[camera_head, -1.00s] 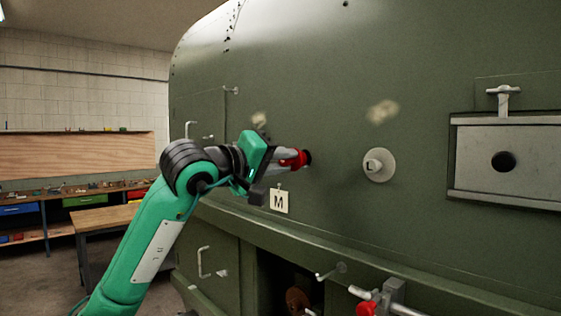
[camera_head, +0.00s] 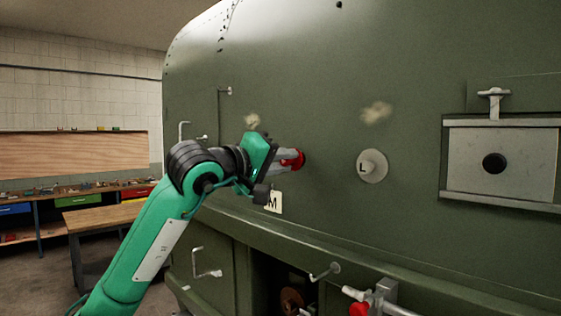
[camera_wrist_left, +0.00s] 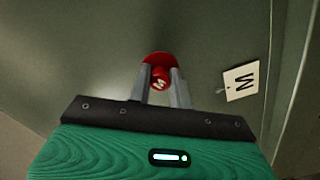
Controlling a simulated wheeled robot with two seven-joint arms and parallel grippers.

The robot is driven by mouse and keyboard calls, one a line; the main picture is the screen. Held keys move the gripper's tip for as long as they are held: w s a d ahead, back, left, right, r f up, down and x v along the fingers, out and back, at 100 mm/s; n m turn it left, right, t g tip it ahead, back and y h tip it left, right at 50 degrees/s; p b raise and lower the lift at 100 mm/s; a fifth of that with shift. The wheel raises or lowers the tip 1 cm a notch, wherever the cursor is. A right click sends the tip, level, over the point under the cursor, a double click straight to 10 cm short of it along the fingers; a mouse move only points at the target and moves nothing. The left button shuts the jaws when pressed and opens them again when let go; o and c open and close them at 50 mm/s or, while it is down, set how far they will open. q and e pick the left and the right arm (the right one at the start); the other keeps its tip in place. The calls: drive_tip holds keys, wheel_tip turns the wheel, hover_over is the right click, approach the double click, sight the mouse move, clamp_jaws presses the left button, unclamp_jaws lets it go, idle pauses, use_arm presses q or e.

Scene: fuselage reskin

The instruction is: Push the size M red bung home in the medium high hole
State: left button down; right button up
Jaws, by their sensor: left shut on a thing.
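The red bung (camera_head: 299,158) is at the green fuselage wall, held by my left gripper (camera_head: 290,157). In the left wrist view the bung (camera_wrist_left: 158,60) shows a round red flange against the wall and a knob with a pale letter on its end. The fingers of the left gripper (camera_wrist_left: 161,86) stand on both sides of that knob. The medium hole is hidden behind the bung. A pale tag marked M (camera_head: 274,202) is on the wall below; it also shows in the wrist view (camera_wrist_left: 240,81). My right gripper is not in view.
A pale round plug marked L (camera_head: 372,166) sits in the wall to the right. A grey panel with a dark round knob (camera_head: 495,163) is further right. Handles (camera_head: 325,271) and a red-ended fitting (camera_head: 361,309) stick out below. A workbench (camera_head: 70,193) stands at the left.

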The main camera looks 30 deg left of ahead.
use_arm(q)
drive_tip(key=shift+w+d, duration=0.15)
drive_tip(key=shift+w, duration=0.4)
drive_tip(key=c, duration=1.2)
unclamp_jaws()
drive_tip(key=shift+b+v, duration=0.45)
drive_tip(key=shift+v, duration=0.75)
drive_tip(key=shift+b+v, duration=0.4)
drive_tip(key=shift+v, duration=0.95)
